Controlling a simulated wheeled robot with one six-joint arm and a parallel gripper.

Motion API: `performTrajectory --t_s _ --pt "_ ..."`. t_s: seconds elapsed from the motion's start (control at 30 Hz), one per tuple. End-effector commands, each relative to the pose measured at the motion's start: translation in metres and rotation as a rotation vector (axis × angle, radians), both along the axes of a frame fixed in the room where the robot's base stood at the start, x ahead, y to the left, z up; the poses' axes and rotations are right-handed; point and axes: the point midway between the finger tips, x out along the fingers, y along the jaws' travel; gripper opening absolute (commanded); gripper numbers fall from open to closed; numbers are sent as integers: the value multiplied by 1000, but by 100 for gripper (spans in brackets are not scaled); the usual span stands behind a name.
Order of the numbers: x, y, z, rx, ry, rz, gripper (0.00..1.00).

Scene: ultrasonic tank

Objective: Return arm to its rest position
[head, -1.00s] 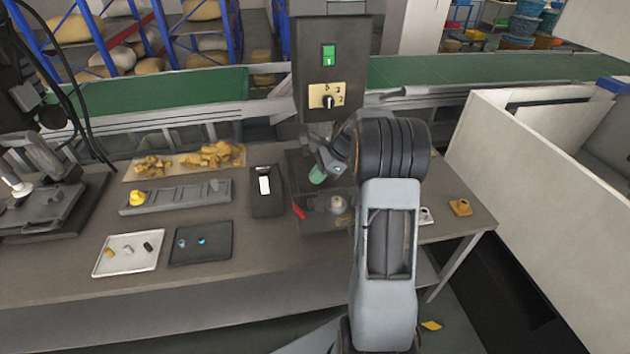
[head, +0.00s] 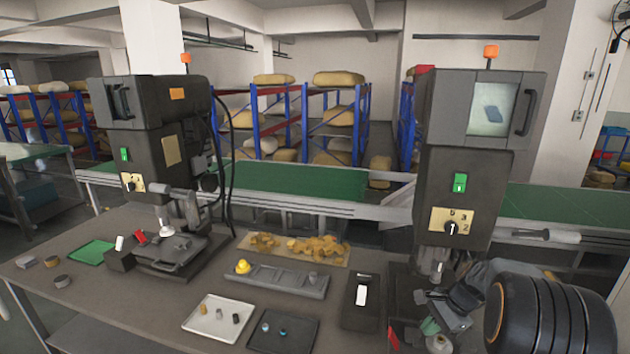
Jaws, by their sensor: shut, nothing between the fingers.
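My gripper (head: 436,306) is in the lower right of the head view, in front of the right-hand machine's lower part. Its fingers look dark and close together, with nothing seen held between them. A small green piece (head: 430,327) and a pale rounded knob (head: 438,343) show just below it; I cannot tell whether the gripper touches them. My arm's dark ribbed joint fills the lower right corner, and the rest of the arm is out of the frame.
The right-hand machine (head: 468,185) rises close behind my gripper. A black block (head: 361,300), a grey slotted rack (head: 277,279), a white tray (head: 217,332) and a dark tray (head: 262,343) lie to its left. Another machine (head: 150,140) stands at far left. A green conveyor (head: 300,180) runs behind.

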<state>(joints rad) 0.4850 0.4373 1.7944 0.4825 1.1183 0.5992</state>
Motion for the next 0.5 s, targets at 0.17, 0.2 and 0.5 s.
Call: performTrajectory --t_s 0.17,0.2,0.5 --pt "-44 29 19 -183 -121 376 0" --pt "-54 36 24 -225 -149 461 0" --pt "-133 90 54 -532 -366 1037 0"
